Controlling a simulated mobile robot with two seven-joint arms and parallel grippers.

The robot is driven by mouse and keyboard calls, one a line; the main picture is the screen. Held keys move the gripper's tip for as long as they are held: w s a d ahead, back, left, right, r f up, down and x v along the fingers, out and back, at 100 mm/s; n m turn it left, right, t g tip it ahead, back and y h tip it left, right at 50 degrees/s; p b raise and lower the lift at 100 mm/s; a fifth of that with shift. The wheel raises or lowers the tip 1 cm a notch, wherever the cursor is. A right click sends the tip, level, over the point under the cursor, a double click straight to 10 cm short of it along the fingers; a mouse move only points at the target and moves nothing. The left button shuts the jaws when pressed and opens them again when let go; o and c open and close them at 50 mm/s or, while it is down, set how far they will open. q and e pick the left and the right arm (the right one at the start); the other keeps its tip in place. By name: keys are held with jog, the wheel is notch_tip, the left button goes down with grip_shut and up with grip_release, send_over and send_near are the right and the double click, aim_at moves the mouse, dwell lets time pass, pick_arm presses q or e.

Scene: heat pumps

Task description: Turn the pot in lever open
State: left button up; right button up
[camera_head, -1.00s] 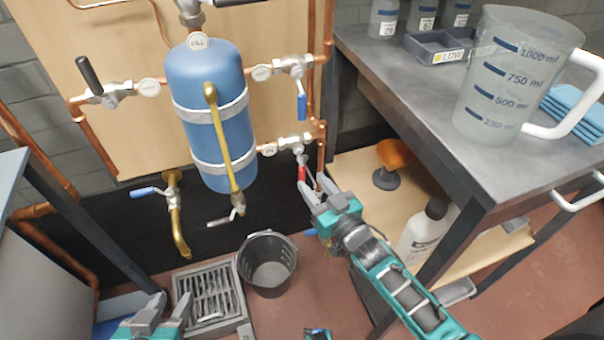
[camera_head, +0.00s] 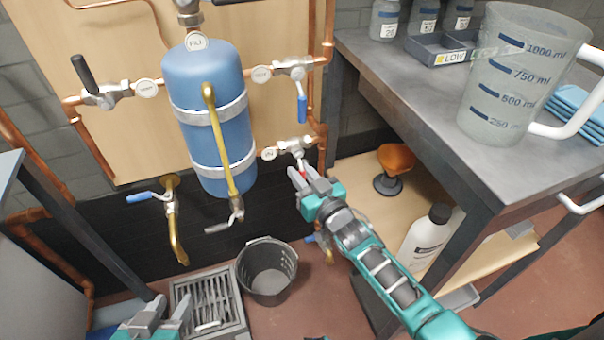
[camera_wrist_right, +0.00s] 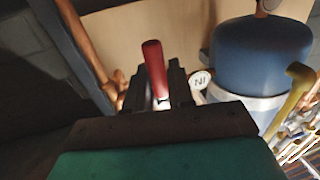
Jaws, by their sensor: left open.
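The red lever (camera_head: 304,169) is on the valve (camera_head: 296,145) beside the round "IN" label (camera_head: 269,153), on the pipe at the lower right of the blue pot (camera_head: 205,110). It points downward and is partly hidden by my right gripper (camera_head: 298,174). In the right wrist view the red lever (camera_wrist_right: 154,68) stands between the two dark fingers of my right gripper (camera_wrist_right: 159,92). I cannot tell whether the fingers press on it. My left gripper (camera_head: 165,318) is open and empty at the bottom left, over the floor drain.
A blue-handled valve (camera_head: 301,105) is above the red lever. A black bucket (camera_head: 267,272) and a grated drain (camera_head: 208,305) lie below. A grey workbench (camera_head: 400,90) with a measuring jug (camera_head: 518,75) stands at right, with a white bottle (camera_head: 425,240) beneath it.

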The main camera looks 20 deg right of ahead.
grip_shut()
jog(key=shift+d, duration=0.1)
jog(key=d+r+n+h+p, duration=0.1)
jog(key=n+p, duration=0.1)
jog(key=n, duration=0.3)
jog(key=d+r+n+g+h+p, duration=0.1)
jog(key=d+r+n+p, duration=0.1)
jog(key=n, duration=0.3)
jog(key=d+r+n+h+p, duration=0.1)
jog(key=n+p, duration=0.2)
jog(key=n, duration=0.2)
jog(key=shift+d+r+n+g, duration=0.25)
jog(key=shift+n+g, duration=0.15)
dwell(0.3)
dwell(0.5)
